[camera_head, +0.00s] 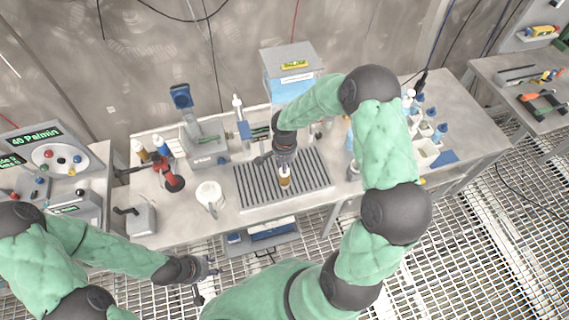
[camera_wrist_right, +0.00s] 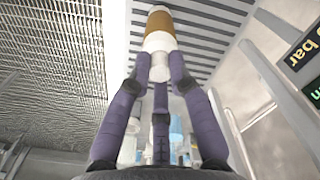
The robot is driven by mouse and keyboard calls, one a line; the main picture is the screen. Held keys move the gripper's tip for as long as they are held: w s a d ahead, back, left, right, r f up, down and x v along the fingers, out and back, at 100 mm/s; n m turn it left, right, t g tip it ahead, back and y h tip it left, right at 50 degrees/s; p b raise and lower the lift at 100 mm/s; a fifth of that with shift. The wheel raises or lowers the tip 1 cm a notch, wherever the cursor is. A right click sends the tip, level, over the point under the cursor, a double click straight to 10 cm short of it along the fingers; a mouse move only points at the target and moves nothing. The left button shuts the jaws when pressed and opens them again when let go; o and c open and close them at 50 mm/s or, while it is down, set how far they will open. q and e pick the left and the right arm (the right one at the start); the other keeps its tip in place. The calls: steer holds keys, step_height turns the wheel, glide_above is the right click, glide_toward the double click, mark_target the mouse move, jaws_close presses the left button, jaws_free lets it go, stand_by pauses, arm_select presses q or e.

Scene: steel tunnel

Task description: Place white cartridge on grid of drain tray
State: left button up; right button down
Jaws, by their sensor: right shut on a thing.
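The drain tray (camera_head: 312,180), with a grid of dark parallel slats, lies on the middle of the bench. My right gripper (camera_head: 284,164) points down over it, shut on the white cartridge (camera_head: 284,182), which has a brown band. In the right wrist view the cartridge (camera_wrist_right: 159,42) sits between the purple fingers of this gripper (camera_wrist_right: 160,68), with the tray's slats (camera_wrist_right: 212,38) behind it. I cannot tell whether the cartridge touches the grid. My left gripper (camera_head: 205,270) is empty, fingers spread, in front of the bench and away from the tray.
A white mug-like container (camera_head: 210,195) stands left of the tray, and a red-and-black tool (camera_head: 172,178) further left. A blue-and-grey box (camera_head: 290,72) stands behind the tray. Several blue-capped bottles (camera_head: 428,122) stand at the right.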

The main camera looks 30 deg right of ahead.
steer(key=shift+f, duration=0.1)
steer(key=c, duration=1.1)
jaws_free()
steer(key=shift+c, duration=0.2)
step_height(320, 180, up, 12)
steer(key=s+a+f+n+y, duration=0.2)
steer(key=s+a+f+n, duration=0.2)
steer(key=s+a+f, duration=0.4)
steer(key=s+a+f+n+y, duration=0.2)
steer(key=s+a+f+n, duration=0.3)
steer(key=s+a+f, duration=0.4)
steer(key=x, duration=0.5)
steer(key=shift+d+f, duration=0.25)
steer(key=shift+f, duration=0.2)
